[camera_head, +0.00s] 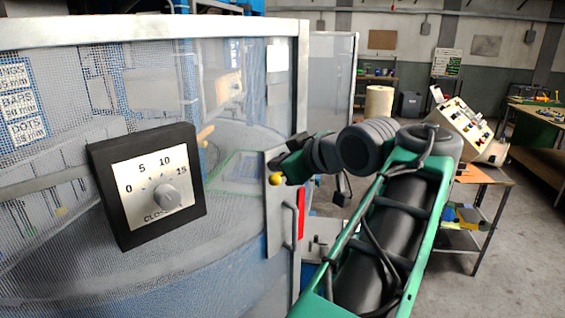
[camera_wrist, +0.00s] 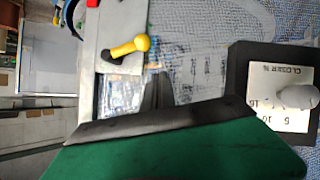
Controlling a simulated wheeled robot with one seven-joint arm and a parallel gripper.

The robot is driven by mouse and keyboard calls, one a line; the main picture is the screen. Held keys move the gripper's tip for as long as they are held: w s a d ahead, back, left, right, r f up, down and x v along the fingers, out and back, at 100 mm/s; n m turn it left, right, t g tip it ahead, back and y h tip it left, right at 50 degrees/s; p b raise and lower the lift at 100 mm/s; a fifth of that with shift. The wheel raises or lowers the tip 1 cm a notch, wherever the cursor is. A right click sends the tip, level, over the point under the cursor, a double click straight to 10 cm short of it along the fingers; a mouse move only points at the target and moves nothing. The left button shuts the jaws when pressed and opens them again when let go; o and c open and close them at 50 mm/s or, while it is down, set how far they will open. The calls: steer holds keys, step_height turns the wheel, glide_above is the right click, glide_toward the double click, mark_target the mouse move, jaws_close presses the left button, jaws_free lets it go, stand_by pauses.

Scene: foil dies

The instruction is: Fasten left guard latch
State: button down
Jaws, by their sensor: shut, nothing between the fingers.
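The guard latch is a lever with a yellow knob (camera_head: 275,179) on a grey plate at the right edge of the mesh guard (camera_head: 235,130). In the wrist view the yellow handle (camera_wrist: 128,46) slants on the pale frame, with a dark pivot at its lower left end. My gripper (camera_head: 284,168) is beside the knob in the head view, its fingers mostly hidden by its green body. In the wrist view my gripper's dark fingers (camera_wrist: 157,88) are together and empty, below and right of the handle and apart from it in the picture. Contact cannot be told from the head view.
A black dial box (camera_head: 148,187) projects from the guard left of the latch; it also shows in the wrist view (camera_wrist: 280,90). A vertical handle (camera_head: 289,228) and a red strip (camera_head: 301,213) are below the latch. A control console (camera_head: 462,125) stands at right beside open floor.

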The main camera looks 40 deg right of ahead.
steer(key=shift+n+t, duration=0.3)
steer(key=shift+n, duration=0.2)
steer(key=s+d+r, duration=0.1)
steer(key=s, duration=0.1)
steer(key=s+d+r, duration=0.1)
steer(key=s+r, duration=0.1)
steer(key=shift+d+r, duration=0.15)
steer(key=shift+r, duration=0.15)
steer(key=w+d+f+b, duration=0.2)
steer(key=w+f+b, duration=0.2)
steer(key=w+f, duration=0.3)
steer(key=shift+w+d+f, duration=0.35)
steer(key=shift+w, duration=0.35)
steer(key=shift+f+b, duration=0.1)
steer(key=shift+b, duration=0.25)
